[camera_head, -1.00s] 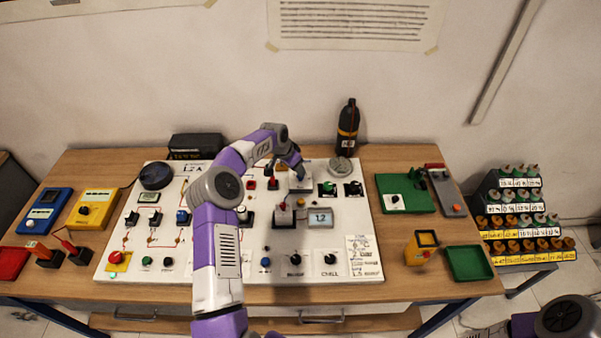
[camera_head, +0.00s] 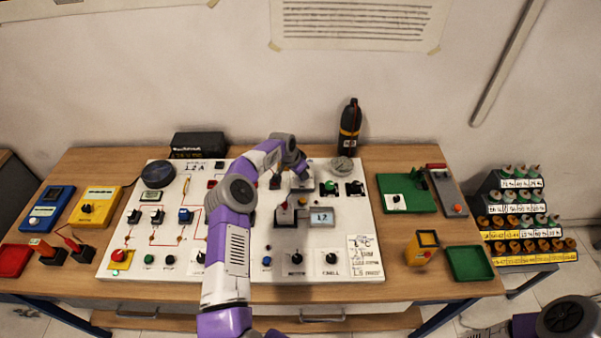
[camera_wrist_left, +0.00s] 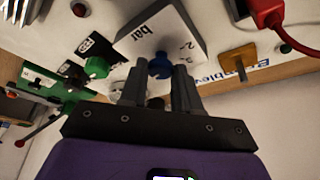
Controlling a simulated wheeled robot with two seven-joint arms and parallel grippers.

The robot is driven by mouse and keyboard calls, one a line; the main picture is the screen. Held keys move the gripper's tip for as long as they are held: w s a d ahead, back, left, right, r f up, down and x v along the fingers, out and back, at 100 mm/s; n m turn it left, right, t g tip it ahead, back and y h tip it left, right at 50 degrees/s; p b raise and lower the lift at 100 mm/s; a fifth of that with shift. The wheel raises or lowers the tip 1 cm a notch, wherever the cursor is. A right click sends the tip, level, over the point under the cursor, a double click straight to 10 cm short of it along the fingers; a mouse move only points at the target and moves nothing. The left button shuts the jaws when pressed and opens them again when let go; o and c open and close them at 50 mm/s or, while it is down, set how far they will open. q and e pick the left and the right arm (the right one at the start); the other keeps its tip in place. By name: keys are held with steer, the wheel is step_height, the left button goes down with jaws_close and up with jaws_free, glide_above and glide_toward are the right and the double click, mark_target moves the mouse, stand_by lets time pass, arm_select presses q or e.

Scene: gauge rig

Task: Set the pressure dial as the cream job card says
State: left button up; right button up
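The pressure dial is a blue knob (camera_wrist_left: 160,66) on a white box marked "bar" (camera_wrist_left: 150,38), seen in the left wrist view. In the head view the left gripper (camera_head: 302,172) is over the white box (camera_head: 301,184) at the back of the board, hiding the knob. A small display (camera_head: 321,217) on the board seems to read 1.7. A pale card with handwriting (camera_head: 365,257) lies at the board's lower right; its text is too small to read surely. My right gripper is out of view.
The white board (camera_head: 130,255) carries several switches, knobs and lamps. A dark bottle (camera_head: 348,128) stands behind it. A green box (camera_head: 405,194), a yellow block (camera_head: 422,247) and a green tray (camera_head: 469,264) are to the right. Blue and yellow meters (camera_head: 96,206) are left.

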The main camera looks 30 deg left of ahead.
arm_select(q)
steer(key=shift+c, duration=1.3)
